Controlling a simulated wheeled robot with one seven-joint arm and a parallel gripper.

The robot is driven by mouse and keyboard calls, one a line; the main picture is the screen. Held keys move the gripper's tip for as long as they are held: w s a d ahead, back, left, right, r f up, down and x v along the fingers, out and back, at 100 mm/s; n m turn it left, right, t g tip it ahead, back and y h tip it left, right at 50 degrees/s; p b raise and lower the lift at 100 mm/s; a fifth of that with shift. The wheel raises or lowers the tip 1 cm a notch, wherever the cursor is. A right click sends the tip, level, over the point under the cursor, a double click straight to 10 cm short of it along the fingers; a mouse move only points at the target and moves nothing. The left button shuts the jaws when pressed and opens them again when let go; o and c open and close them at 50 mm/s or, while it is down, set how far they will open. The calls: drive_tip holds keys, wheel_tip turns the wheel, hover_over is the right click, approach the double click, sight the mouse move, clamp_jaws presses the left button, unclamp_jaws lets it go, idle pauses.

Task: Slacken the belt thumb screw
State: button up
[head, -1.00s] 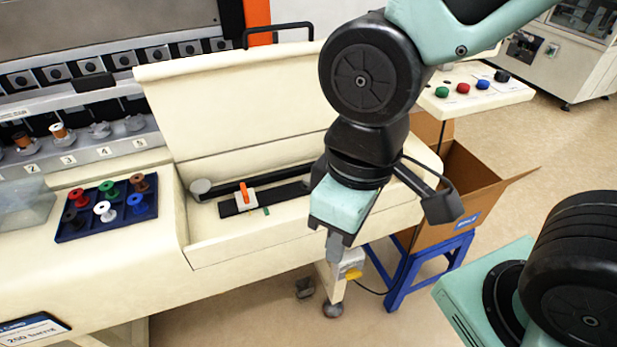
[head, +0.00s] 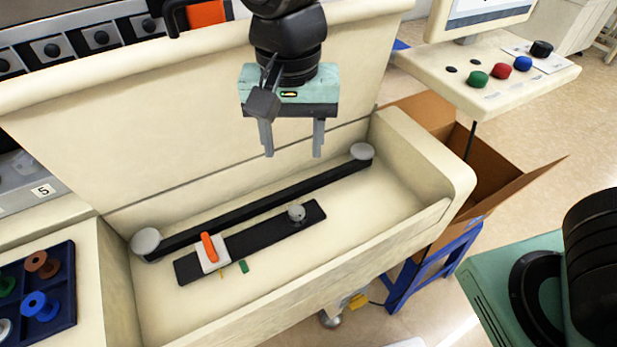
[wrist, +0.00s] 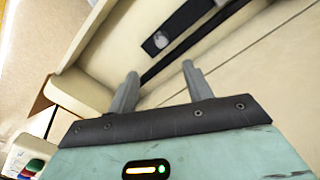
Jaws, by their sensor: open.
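The thumb screw (head: 296,212) is a small round grey knob on a dark slotted plate (head: 270,232) in the open cream bay. A black belt (head: 262,202) runs behind it between two grey pulleys, the left one (head: 146,242) and the right one (head: 362,151). A white block with an orange lever (head: 209,247) sits on the plate left of the screw. My gripper (head: 293,153) hangs above the bay, apart from the screw, open and empty. In the wrist view my two fingers (wrist: 158,88) point toward the bay, with the screw (wrist: 160,41) beyond them.
The raised cream lid (head: 180,120) stands behind the bay, and the bay's front wall (head: 330,265) borders it. A control panel (head: 490,80) with coloured knobs is at right, above a cardboard box (head: 500,180). A blue spool tray (head: 60,290) is at lower left.

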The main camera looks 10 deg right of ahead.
sight(297, 211)
drive_tip(key=shift+m, duration=0.3)
drive_tip(key=f, duration=1.1)
drive_tip(key=w+f, duration=0.1)
drive_tip(key=f, duration=0.5)
drive_tip(key=shift+w+d+f, duration=0.1)
drive_tip(key=shift+f, duration=0.2)
drive_tip(key=c, duration=1)
drive_tip(key=shift+o, duration=0.2)
